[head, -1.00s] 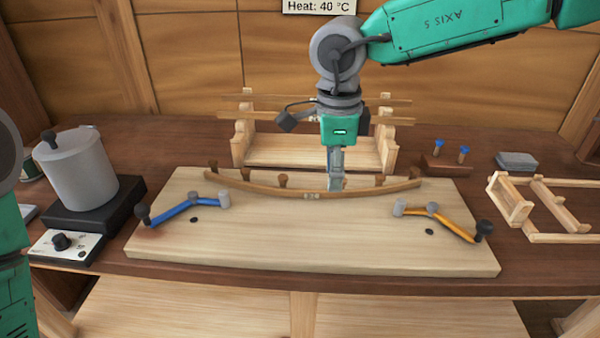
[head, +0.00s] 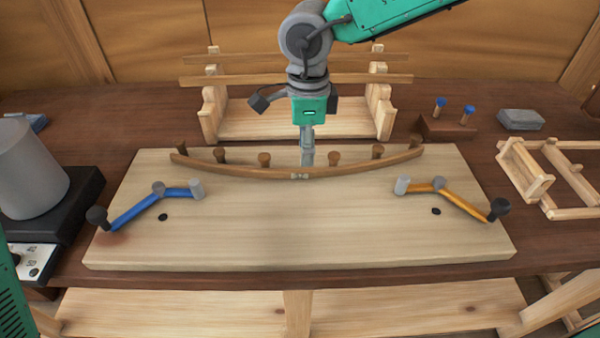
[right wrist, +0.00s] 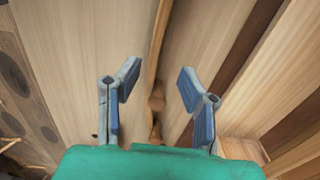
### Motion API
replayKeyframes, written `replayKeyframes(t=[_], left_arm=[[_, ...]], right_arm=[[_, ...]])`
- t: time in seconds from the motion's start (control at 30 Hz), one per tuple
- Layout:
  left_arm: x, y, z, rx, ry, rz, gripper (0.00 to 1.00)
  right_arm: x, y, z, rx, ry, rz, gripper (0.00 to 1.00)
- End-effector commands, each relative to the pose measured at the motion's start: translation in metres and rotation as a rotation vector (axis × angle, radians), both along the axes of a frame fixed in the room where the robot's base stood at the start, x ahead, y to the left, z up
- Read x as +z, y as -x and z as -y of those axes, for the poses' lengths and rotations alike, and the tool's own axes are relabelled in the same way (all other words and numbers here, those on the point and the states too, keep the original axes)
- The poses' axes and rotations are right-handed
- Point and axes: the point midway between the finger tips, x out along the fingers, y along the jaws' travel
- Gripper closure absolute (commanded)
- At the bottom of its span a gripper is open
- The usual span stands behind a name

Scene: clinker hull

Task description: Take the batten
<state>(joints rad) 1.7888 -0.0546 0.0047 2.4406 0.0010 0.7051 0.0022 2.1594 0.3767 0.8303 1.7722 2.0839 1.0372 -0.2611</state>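A thin curved wooden batten (head: 235,172) lies near the far edge of the pale board (head: 300,235), along a row of several brown pegs (head: 264,159). A small pale mark shows at its middle. My right gripper (head: 307,160) points down at the batten's middle. In the right wrist view its two blue-padded fingers (right wrist: 160,90) are open and apart, with a strip (right wrist: 157,45) and pegs showing between them. I cannot tell how high the fingertips are above the batten. My left gripper is out of view.
Behind stands a wooden rack (head: 212,110) with straight strips (head: 295,80) across it. Blue (head: 135,212) and orange (head: 462,204) levers sit on the board. A grey pot (head: 25,170) is at left, an open wooden frame (head: 565,175) at right. The board's front middle is clear.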

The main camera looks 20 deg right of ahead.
Motion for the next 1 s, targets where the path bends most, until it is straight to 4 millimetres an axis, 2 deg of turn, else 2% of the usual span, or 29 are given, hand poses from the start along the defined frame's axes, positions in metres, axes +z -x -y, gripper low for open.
replayKeyframes(t=[0.13,0.27,0.4,0.7,0.8,1.0], left_arm=[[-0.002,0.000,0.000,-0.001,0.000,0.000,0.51],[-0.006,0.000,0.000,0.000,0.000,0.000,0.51],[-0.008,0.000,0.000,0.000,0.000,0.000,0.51],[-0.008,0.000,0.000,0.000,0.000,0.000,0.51],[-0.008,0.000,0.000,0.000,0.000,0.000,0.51],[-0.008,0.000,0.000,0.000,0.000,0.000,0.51]], right_arm=[[-0.012,0.001,-0.006,0.003,0.005,0.000,0.66],[-0.032,0.002,-0.014,0.004,0.009,0.000,0.66],[-0.049,0.002,-0.015,0.004,0.007,0.000,0.66],[-0.053,0.002,-0.009,0.001,0.000,0.001,0.66],[-0.053,0.002,-0.009,0.001,0.000,0.001,1.00],[-0.053,0.001,-0.011,0.002,0.004,0.002,1.00]])
